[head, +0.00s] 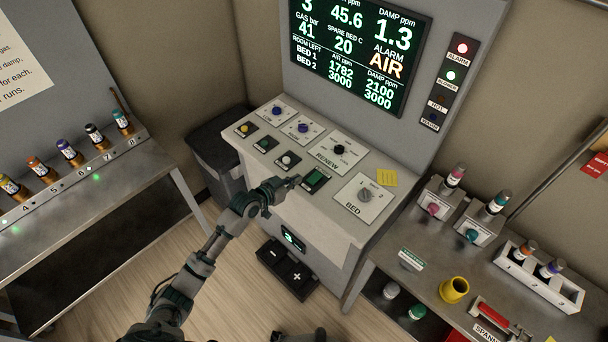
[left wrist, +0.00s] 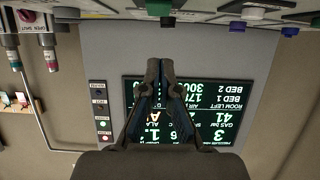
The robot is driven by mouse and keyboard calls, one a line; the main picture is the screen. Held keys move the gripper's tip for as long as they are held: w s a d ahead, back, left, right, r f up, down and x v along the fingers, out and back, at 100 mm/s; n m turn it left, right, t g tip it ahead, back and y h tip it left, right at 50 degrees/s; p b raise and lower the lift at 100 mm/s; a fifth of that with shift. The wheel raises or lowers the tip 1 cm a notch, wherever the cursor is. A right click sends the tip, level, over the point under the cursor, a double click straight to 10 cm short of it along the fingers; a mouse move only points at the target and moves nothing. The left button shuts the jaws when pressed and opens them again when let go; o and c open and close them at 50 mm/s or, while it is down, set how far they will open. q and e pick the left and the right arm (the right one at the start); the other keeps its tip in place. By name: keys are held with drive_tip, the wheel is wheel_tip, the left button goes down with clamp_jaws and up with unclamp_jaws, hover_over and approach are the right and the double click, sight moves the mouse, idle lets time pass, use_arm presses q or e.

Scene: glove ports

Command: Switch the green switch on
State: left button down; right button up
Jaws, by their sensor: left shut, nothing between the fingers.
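The green switch (head: 314,178) is a green rocker in a dark frame on the sloping console top, left of the BED dial. Which way it is tipped is too small to tell. My left gripper (head: 293,182) is shut and empty, its fingertips close to the left of the switch; I cannot tell if they touch. In the left wrist view, which is upside down, the closed fingers (left wrist: 160,65) point toward the console, with a green part (left wrist: 158,7) at the top edge ahead of them. My right gripper is not in view.
The console (head: 250,158) also carries the RENEW dial (head: 339,150), BED dial (head: 365,195) and several coloured buttons and knobs. A display (head: 360,50) shows ALARM AIR. Beside it a red ALARM lamp (head: 462,48) and green lamp (head: 451,76) are lit. Benches with bottles flank the console.

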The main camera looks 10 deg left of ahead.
use_arm(q)
drive_tip(key=s, duration=0.1)
drive_tip(key=s+a, duration=0.2)
drive_tip(key=s, duration=0.1)
drive_tip(key=shift+r, duration=0.35)
drive_tip(key=shift+a, duration=0.3)
